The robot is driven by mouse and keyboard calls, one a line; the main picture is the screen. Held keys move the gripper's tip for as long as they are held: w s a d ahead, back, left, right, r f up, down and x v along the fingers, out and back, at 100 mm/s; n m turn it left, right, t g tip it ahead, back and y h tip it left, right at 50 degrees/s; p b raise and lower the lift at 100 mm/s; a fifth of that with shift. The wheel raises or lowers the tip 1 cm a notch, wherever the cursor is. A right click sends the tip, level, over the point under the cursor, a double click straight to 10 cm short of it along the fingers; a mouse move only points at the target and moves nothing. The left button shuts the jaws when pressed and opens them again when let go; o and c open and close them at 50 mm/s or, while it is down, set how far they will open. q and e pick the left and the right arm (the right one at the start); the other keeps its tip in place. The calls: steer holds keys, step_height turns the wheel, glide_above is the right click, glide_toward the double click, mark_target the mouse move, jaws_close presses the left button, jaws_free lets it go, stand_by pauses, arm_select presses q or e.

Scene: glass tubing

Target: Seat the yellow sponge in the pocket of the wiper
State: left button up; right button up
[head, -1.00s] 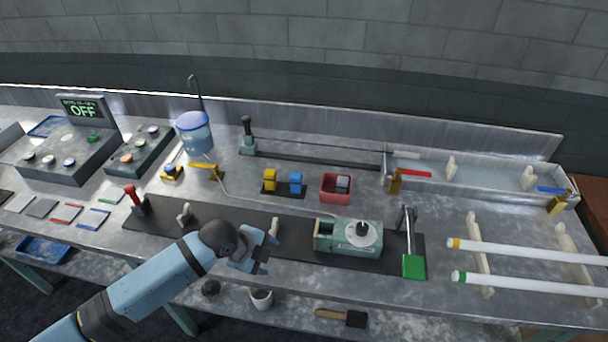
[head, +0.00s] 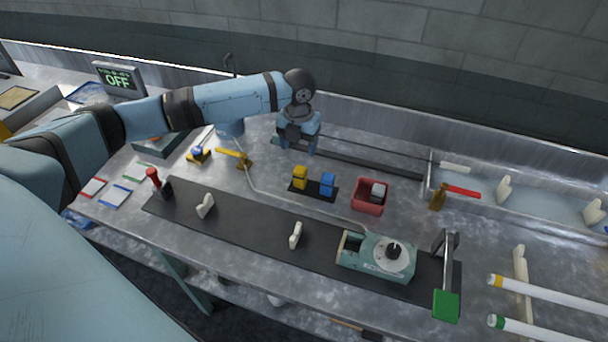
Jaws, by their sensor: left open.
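The yellow sponge (head: 300,178) appears to be the small yellow block standing beside a blue block on a dark pad, mid-bench. My left gripper (head: 298,147) is open, pointing down at the left end of the dark rail, behind the yellow block and apart from it. The dark-handled teal piece seen there earlier is hidden behind my gripper. I cannot tell for certain which thing is the wiper; no pocket shows clearly. My right gripper is not in view.
The blue block (head: 327,184) is close to the yellow one. A red bin (head: 369,197) is to the right. A teal machine (head: 377,257) sits on the black strip (head: 250,230) in front. A thin hose crosses the bench. White tubes (head: 550,291) lie at right.

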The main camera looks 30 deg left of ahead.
arm_select(q)
glide_above(299, 170)
step_height(299, 170, down, 5)
steer(key=shift+r, duration=0.2)
steer(key=shift+f+p, duration=0.75)
steer(key=shift+f, duration=1.9)
steer(key=c, duration=1)
